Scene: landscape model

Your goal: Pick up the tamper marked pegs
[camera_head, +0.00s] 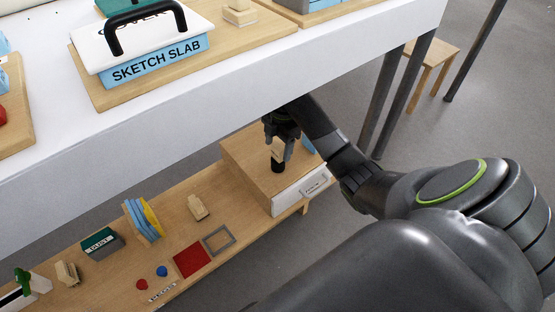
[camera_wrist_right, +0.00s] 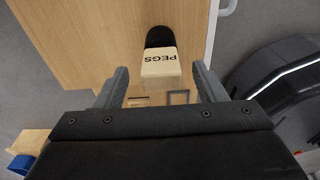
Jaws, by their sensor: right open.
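The tamper marked PEGS (camera_wrist_right: 160,66) is a pale wooden block with a dark round part behind it. In the right wrist view it lies between and just beyond the fingertips of my right gripper (camera_wrist_right: 162,82), which is open. In the head view the tamper (camera_head: 278,163) stands on the wooden box on the low shelf, its top partly hidden by my right gripper (camera_head: 277,140) right above it. I cannot tell whether the fingers touch it. My left gripper is not in view.
The white upper table (camera_head: 260,70) overhangs close to my right arm and carries a sketch slab box (camera_head: 155,62).

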